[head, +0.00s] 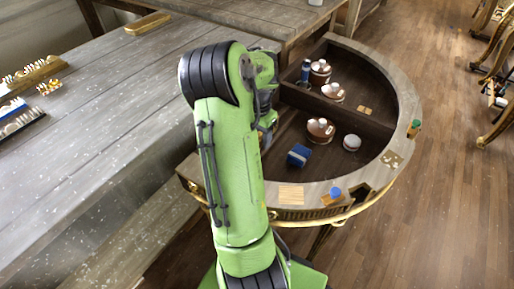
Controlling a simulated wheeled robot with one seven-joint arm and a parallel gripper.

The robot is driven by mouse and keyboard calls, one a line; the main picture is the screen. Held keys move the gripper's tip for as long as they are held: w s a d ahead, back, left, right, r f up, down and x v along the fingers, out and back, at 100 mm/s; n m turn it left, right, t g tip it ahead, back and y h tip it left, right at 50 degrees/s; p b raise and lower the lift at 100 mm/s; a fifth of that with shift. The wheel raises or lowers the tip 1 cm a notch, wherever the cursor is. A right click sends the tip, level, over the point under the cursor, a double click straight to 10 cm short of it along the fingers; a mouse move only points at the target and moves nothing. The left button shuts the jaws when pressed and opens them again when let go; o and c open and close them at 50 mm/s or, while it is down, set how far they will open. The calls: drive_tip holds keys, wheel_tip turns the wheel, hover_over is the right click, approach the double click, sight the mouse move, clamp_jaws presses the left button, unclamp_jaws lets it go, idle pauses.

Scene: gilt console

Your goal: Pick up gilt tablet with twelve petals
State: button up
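Several small flat tan-gold pieces could be the gilt tablet, but petals cannot be counted at this size. A patterned gilt square (392,160) lies on the right rim of the half-round console (408,97). A plain-looking tan tablet (364,110) lies inside the console's right part. A striped tan square (291,195) lies on the front rim. Another tan piece (333,199) lies beside it, partly under a blue item. My green arm rises through the middle of the view. My gripper (267,122) is mostly hidden behind the arm, over the console's left side; its fingers are not clear.
Inside the console are brown lidded pots (320,130), a blue box (299,155), a white round box (351,142) and a divider (320,102). A green item (414,127) stands on the right rim. A long grey table (110,100) fills the left.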

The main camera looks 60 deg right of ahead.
drive_tip(key=shift+f, duration=0.95)
drive_tip(key=shift+r, duration=0.1)
